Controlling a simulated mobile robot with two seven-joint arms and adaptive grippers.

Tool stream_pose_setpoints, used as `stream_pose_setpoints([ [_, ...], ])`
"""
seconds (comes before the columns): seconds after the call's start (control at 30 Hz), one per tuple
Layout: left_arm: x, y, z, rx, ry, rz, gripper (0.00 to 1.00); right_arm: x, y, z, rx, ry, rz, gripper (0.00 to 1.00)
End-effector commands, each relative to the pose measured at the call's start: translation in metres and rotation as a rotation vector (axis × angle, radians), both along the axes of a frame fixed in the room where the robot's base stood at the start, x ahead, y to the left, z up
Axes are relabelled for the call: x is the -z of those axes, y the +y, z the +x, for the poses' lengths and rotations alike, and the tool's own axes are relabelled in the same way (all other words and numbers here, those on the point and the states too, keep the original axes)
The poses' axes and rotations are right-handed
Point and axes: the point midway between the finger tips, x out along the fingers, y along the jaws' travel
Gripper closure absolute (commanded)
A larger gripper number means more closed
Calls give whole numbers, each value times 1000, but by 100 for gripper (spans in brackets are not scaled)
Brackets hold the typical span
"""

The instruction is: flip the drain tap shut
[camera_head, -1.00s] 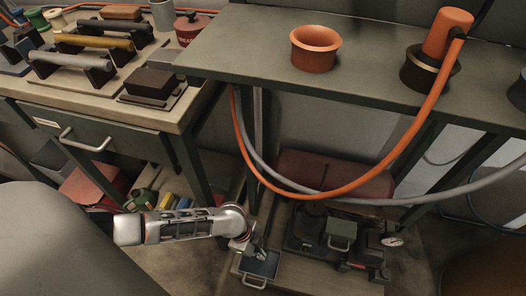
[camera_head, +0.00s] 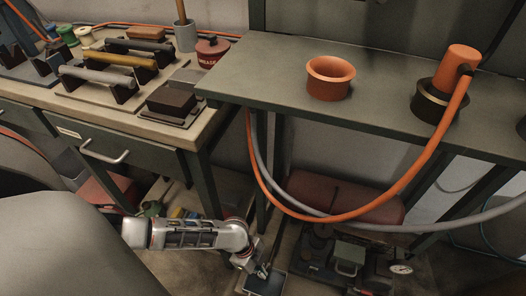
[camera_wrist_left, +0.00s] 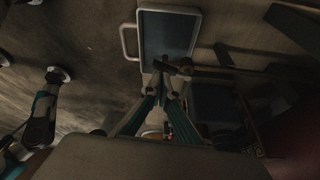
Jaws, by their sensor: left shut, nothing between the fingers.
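My left gripper (camera_head: 263,270) is low beside the machine under the bench, over the near edge of a shallow drip tray (camera_head: 267,286). In the left wrist view the left gripper (camera_wrist_left: 166,80) has its fingers together with nothing held. A small dark fitting, which may be the drain tap (camera_wrist_left: 182,68), lies right at the fingertips, over the end of the tray (camera_wrist_left: 168,34). I cannot tell whether the fingers touch it or how its lever stands. In the head view the tap is too small and dark to make out. My right gripper is not in view.
The dark machine (camera_head: 347,258) with a pressure gauge (camera_head: 401,268) and a reddish tank (camera_head: 365,205) stands under the green bench (camera_head: 270,75). An orange hose (camera_head: 330,222) and a grey hose (camera_head: 292,200) hang in front. A drawer cabinet (camera_head: 165,150) is at left.

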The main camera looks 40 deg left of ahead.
Motion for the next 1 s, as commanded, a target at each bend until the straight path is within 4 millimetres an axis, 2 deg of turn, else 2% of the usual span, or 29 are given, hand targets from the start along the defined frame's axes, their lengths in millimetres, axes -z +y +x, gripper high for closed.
stream_pose_setpoints([
  [0.67,1,5,-2,2,2,4,100,4,0,-3,-2,7,-3,60],
  [1.0,1,-2,3,2,2,2,100,4,1,-3,-3,8,-1,60],
])
